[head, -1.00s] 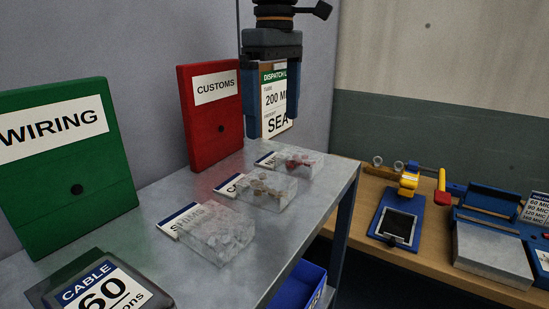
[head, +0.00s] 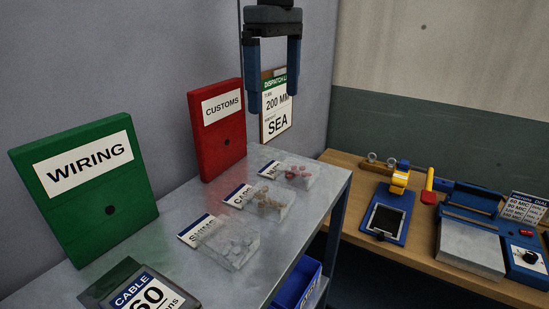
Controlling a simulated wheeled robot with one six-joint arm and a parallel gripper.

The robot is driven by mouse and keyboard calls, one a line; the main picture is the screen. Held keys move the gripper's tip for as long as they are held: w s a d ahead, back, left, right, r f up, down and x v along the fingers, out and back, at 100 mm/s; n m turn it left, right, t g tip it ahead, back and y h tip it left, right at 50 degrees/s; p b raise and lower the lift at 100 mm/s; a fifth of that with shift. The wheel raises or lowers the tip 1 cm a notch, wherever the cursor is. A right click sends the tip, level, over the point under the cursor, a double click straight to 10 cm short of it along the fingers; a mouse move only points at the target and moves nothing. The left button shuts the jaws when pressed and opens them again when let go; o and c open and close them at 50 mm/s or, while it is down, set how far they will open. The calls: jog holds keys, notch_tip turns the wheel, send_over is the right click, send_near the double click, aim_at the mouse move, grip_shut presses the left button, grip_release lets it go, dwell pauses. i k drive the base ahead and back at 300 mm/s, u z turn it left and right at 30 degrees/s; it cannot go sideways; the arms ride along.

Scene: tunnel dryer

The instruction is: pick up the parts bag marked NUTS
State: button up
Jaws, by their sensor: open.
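Three clear parts bags lie in a row on the grey metal shelf top (head: 180,265). The nearest bag (head: 235,248) holds grey pieces and its label seems to read SHIMS. The middle bag (head: 268,204) holds brass-brown pieces; its label starts with C and the rest is hidden. The far bag (head: 298,172) holds reddish pieces and its label is too small and covered to read. I cannot read NUTS on any of them. My gripper (head: 272,102) is open and empty, pointing down, high up in front of the dispatch sheet, apart from the bags.
A green WIRING folder (head: 120,205) and a red CUSTOMS folder (head: 225,145) stand along the wall. A CABLE 60 box (head: 145,290) sits at the near end. A dispatch sheet (head: 276,128) hangs behind my gripper. A blue bin (head: 298,287) is below; a wooden bench (head: 345,170) with tools stands right.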

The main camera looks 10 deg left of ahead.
aim_at(297, 173)
jog(key=k, duration=1)
